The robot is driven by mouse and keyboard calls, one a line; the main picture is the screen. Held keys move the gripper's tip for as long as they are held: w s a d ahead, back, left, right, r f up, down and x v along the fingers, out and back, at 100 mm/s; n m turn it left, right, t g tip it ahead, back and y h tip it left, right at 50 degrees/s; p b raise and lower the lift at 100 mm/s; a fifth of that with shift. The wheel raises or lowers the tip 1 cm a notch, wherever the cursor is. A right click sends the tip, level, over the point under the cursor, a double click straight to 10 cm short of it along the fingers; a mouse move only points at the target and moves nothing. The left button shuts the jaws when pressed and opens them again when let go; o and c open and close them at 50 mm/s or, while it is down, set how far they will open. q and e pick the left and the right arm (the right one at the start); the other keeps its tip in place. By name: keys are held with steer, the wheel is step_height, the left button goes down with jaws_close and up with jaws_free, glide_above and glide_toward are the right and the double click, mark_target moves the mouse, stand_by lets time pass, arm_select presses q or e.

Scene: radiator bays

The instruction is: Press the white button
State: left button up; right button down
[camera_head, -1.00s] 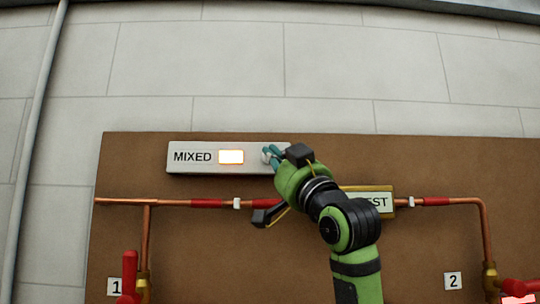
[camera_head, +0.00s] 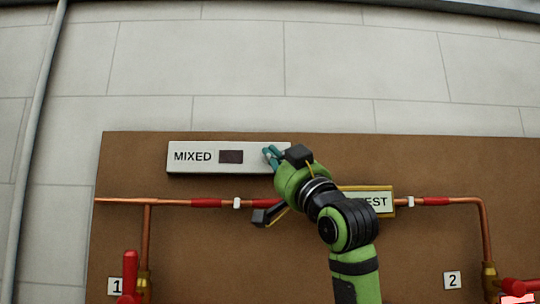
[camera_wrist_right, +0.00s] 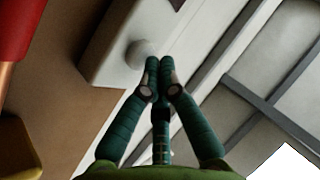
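The white button (camera_wrist_right: 138,52) is a rounded knob on the white panel (camera_wrist_right: 112,58) in the right wrist view. In the head view the panel (camera_head: 252,157) carries the word MIXED and a dark indicator window (camera_head: 231,157); my fingers largely hide the button there. My right gripper (camera_head: 270,155) is at the panel's right end. Its teal fingertips (camera_wrist_right: 160,62) are together, with nothing between them, right beside the button's edge in the wrist view. I cannot tell whether they touch it. My left gripper is not in view.
The brown board (camera_head: 230,260) holds copper pipes (camera_head: 172,202), a red valve handle (camera_head: 130,275) by label 1 and another (camera_head: 515,287) near label 2. A yellow-framed sign (camera_head: 380,201) sits partly behind my right arm. The wall above is clear.

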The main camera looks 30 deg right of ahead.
steer(key=shift+w+d, duration=0.1)
stand_by(0.5)
steer(key=shift+s+a+b, duration=0.35)
steer(key=shift+s+a, duration=0.1)
steer(key=shift+s, duration=0.3)
steer(key=shift+s+a, duration=0.1)
steer(key=shift+s+a+b, duration=0.25)
steer(key=shift+s+a, duration=0.15)
steer(key=shift+s, duration=0.3)
steer(key=shift+s+a+b, duration=0.3)
steer(key=shift+s+a, duration=0.15)
steer(key=shift+s, duration=0.2)
steer(key=shift+s+a+b, duration=0.25)
steer(key=shift+s+a, duration=0.15)
steer(key=shift+s, duration=0.3)
